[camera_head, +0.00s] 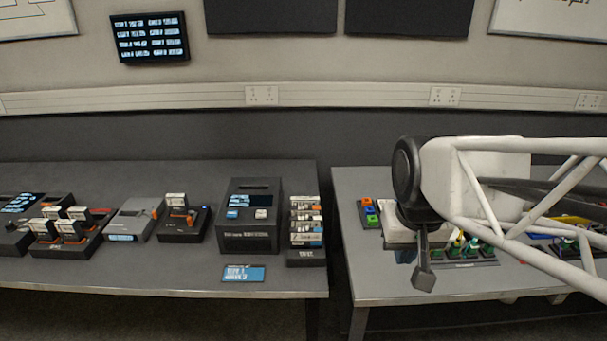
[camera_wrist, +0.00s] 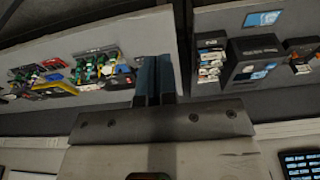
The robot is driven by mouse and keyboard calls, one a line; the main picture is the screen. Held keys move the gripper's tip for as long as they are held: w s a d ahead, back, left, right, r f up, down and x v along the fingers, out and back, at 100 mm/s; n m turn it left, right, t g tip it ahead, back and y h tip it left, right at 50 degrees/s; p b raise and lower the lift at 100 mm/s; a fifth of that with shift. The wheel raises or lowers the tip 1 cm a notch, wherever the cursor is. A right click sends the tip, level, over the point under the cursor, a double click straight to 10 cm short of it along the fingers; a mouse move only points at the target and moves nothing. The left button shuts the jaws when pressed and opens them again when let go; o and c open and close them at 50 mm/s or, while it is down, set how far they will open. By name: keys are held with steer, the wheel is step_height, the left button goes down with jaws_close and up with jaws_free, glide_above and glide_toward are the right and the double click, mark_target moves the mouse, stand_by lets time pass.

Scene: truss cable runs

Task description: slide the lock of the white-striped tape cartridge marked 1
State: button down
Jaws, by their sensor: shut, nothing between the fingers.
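Several tape cartridges with white and orange parts stand on the left table, but the stripe colours and numbers are too small to read, so I cannot tell which is marked 1. Some cartridges (camera_head: 68,222) stand in a black multi-slot holder at the left. One cartridge (camera_head: 177,204) stands in a small black dock. More cartridges (camera_head: 306,219) are stacked in a black rack near the table's right end; the rack also shows in the wrist view (camera_wrist: 210,60). My gripper (camera_head: 424,277) is shut and empty, over the right table's near left part, away from the cartridges. Its fingers show in the wrist view (camera_wrist: 154,82).
A black box machine (camera_head: 250,218) and a grey unit (camera_head: 134,219) stand on the left table (camera_head: 150,280). A blue-and-white card (camera_head: 243,273) lies in front. A gap separates the right table (camera_head: 375,285), which holds colourful parts (camera_head: 369,213). A screen (camera_head: 150,38) hangs on the wall.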

steer(key=w+a, duration=0.3)
steer(key=w, duration=0.8)
steer(key=g, duration=0.2)
glide_above(306, 216)
step_height(306, 216, down, 14)
steer(key=shift+r, duration=0.25)
steer(key=shift+f, duration=0.15)
steer(key=shift+f, duration=2.85)
steer(key=shift+f, duration=0.95)
steer(key=shift+r, duration=0.1)
stand_by(0.5)
